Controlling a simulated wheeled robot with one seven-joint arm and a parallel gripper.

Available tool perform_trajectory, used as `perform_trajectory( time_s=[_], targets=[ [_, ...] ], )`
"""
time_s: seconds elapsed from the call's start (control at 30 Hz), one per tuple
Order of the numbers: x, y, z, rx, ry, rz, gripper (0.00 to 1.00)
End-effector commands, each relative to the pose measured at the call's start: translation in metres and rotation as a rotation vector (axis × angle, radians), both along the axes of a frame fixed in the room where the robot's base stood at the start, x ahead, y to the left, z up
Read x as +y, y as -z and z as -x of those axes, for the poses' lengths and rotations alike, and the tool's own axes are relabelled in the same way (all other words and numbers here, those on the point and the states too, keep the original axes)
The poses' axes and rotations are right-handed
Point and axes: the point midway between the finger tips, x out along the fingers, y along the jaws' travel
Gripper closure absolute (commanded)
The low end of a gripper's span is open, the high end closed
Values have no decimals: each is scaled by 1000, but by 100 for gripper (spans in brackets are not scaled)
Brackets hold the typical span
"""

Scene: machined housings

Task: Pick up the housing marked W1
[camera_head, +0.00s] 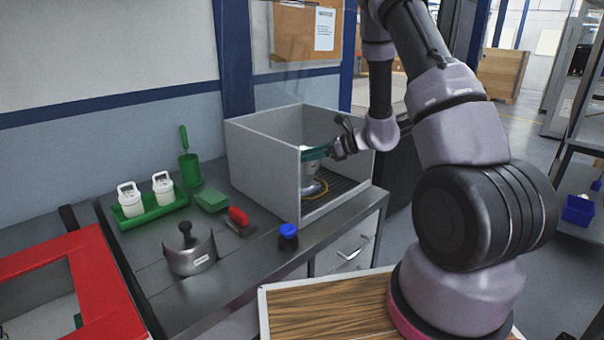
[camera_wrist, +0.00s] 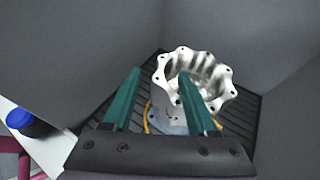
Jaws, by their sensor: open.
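A silver housing with a scalloped, bolt-holed flange (camera_wrist: 217,97) stands in the grey open-topped box, and its body also shows in the head view (camera_head: 311,172). No W1 mark is readable on it. My gripper (camera_wrist: 159,73) is open, with two green fingers. In the wrist view the left finger is left of the housing's rim, and the right finger overlaps the housing's opening. I cannot tell whether that finger is inside the bore or above it. In the head view my gripper (camera_head: 316,152) is at the housing's top, inside the box, and partly hides it.
The grey box (camera_head: 262,157) has tall walls close around the housing, with a dark ribbed floor and a yellow ring (camera_head: 317,190). On the bench are a blue-capped jar (camera_head: 288,238), a red-handled tool (camera_head: 239,217), a steel pot (camera_head: 190,254) and a green tray (camera_head: 150,214) with white containers.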

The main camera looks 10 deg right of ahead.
Motion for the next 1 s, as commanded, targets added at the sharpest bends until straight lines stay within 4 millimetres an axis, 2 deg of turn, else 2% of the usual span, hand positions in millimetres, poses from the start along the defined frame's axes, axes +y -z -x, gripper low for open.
perform_trajectory(
  time_s=[0.13,0.4,0.47,0.5,0.57,1.0],
  targets=[
    [14,6,-7,0,0,0,42],
    [15,7,-9,0,1,0,42],
    [15,7,-9,0,1,0,65],
    [15,7,-9,0,1,0,80],
    [15,7,-8,0,1,0,100],
    [15,8,-8,1,1,2,100]
  ],
)
